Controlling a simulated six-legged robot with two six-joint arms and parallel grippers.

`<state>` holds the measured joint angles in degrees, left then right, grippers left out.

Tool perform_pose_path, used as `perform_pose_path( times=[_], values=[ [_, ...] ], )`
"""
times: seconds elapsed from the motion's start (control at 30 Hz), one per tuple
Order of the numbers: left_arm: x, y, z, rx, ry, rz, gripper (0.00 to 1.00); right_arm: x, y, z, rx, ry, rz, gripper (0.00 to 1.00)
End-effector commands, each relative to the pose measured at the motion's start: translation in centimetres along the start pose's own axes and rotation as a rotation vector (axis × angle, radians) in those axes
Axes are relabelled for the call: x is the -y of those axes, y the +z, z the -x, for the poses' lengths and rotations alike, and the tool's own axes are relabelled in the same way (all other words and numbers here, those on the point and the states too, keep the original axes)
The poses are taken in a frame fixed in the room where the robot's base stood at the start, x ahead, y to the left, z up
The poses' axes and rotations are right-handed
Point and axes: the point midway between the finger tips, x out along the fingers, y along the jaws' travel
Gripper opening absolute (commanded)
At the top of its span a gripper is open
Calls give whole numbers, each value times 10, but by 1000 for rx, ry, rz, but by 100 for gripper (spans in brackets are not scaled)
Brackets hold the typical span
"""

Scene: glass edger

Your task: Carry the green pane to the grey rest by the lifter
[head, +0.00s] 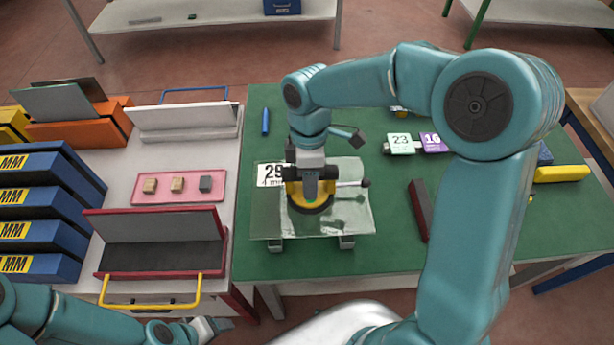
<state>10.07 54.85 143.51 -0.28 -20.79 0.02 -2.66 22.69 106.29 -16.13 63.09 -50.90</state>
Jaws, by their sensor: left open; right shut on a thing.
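A clear, faintly green pane (355,215) lies flat in view over the green table, with what looks like a second glass edge at its left. Two grey rest blocks (347,242) show at its front edge; whether the pane touches them I cannot tell. A yellow round suction lifter (325,198) with a dark-knobbed lever sits on the pane. My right gripper (310,183) is above the pane, shut on the lifter, whose grip is mostly hidden. My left gripper (212,328) is open and empty at the bottom edge, below the yellow handle and away from the pane.
A white label reading 29 (269,175) is at the pane's left. A dark red bar (419,210) lies to its right, near tags 23 (399,144) and 16 (433,142). A red-edged rack (160,243) and pink tray (180,200) stand left. Green table (400,260) is bare in front.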

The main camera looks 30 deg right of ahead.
Motion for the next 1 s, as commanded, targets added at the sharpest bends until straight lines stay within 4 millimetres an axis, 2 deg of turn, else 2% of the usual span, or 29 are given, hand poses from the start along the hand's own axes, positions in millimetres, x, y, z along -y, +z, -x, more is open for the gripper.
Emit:
perform_pose_path(
  times=[0.13,0.37,1.0],
  values=[
    [-1,0,3,0,0,0,68,0,0,2,-1,2,0,0],
    [3,0,-8,0,0,0,68,-3,1,-10,0,1,0,0],
    [16,-1,-45,0,0,0,68,-13,0,-64,0,1,-1,0]
  ],
)
